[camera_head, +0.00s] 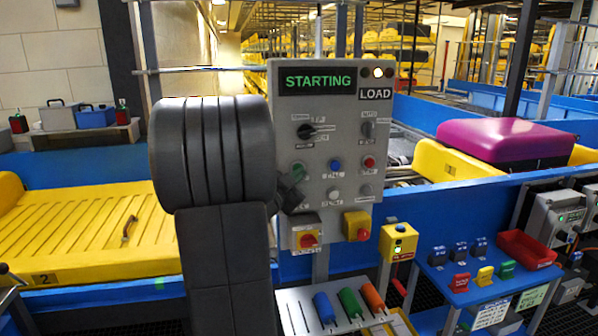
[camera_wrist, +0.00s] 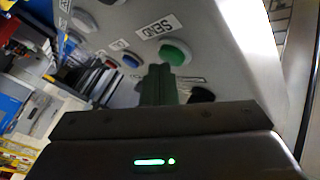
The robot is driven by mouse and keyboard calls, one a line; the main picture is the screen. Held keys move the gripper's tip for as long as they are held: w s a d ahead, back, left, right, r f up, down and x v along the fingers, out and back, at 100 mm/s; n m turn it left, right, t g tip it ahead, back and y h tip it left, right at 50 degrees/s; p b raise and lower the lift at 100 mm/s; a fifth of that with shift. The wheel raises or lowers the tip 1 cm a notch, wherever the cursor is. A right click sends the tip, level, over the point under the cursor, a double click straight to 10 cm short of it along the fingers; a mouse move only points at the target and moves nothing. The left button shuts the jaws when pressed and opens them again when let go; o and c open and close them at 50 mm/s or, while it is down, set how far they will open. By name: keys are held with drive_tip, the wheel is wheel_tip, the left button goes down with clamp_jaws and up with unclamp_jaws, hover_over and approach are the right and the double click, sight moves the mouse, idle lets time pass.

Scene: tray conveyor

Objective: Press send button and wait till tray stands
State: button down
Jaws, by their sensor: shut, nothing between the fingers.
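The grey control panel (camera_head: 335,230) stands at the centre, and its display (camera_head: 318,81) reads "STARTING" in green. The green send button (camera_wrist: 177,52), labelled "SEND", shows in the wrist view. My gripper (camera_head: 294,184) is shut and empty at the panel's left side. In the wrist view, the tips of my gripper (camera_wrist: 158,72) are right at the button's edge; I cannot tell whether they touch it. A yellow tray (camera_head: 80,235) marked "2" is on the left. Another yellow tray (camera_head: 445,163) on the right carries a purple suitcase (camera_head: 505,139).
A yellow button box (camera_head: 398,243) and a blue shelf (camera_head: 480,285) with a red bin (camera_head: 526,250) are to the right. Colored-handled tools (camera_head: 350,303) lie below the panel.

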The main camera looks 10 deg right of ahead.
drive_tip(key=shift+s, duration=0.6)
